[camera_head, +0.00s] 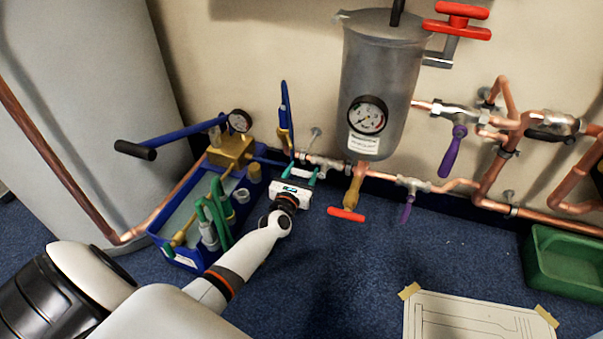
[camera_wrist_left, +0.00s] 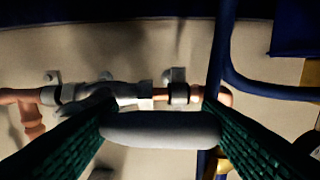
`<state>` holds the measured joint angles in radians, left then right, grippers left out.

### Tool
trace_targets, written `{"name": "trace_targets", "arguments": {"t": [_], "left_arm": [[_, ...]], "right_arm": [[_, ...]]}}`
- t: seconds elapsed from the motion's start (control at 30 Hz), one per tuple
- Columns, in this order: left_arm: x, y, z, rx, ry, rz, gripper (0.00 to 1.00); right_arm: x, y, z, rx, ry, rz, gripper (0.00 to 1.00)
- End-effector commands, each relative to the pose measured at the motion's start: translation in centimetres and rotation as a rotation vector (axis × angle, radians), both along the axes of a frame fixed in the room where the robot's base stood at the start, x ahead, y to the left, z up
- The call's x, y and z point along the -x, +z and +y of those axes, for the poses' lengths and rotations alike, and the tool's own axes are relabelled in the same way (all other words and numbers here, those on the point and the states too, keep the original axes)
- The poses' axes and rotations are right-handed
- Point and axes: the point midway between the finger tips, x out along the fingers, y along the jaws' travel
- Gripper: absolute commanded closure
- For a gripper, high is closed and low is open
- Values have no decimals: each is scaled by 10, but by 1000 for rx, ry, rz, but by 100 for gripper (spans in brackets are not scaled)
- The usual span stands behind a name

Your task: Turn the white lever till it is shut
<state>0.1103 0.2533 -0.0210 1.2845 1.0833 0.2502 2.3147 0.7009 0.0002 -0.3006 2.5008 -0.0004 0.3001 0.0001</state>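The white lever (camera_head: 305,173) is on the copper pipe low on the wall, left of the grey tank. In the left wrist view the lever (camera_wrist_left: 160,129) is a pale rounded bar lying crosswise in front of the pipe and its valve body (camera_wrist_left: 125,92). My left gripper (camera_head: 300,176) is at the lever, with green fingertips wide apart. In the wrist view the fingers of my left gripper (camera_wrist_left: 160,118) stand at the bar's two ends. I cannot tell whether they touch it. My right gripper is not in view.
A blue pump box (camera_head: 180,258) with a long handle (camera_head: 160,145) stands left of the gripper. A grey tank (camera_head: 377,75) with a gauge hangs right, above a red-handled valve (camera_head: 346,214). Purple levers (camera_head: 453,152) and a green crate (camera_head: 570,265) are farther right.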

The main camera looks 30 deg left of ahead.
Motion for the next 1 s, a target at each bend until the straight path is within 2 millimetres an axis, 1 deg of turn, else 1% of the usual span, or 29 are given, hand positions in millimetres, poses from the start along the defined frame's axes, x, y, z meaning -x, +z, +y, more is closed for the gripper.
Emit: {"name": "trace_targets", "arguments": {"t": [0.03,0.1,0.13,0.33,0.47,0.77,0.87,1.0], "left_arm": [[0,0,0,0,1,0,67],[0,0,1,0,1,0,79],[0,0,1,0,1,0,82],[0,1,1,-15,2,3,82],[1,4,1,-53,2,13,82],[0,17,-2,-255,2,62,82],[0,23,-3,-346,2,85,82],[-1,30,-6,-476,2,115,82]], "right_arm": [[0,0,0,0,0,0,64],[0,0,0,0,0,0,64],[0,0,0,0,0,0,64],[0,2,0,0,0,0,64],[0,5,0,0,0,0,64],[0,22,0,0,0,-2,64],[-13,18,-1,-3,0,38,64],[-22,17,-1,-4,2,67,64]]}}
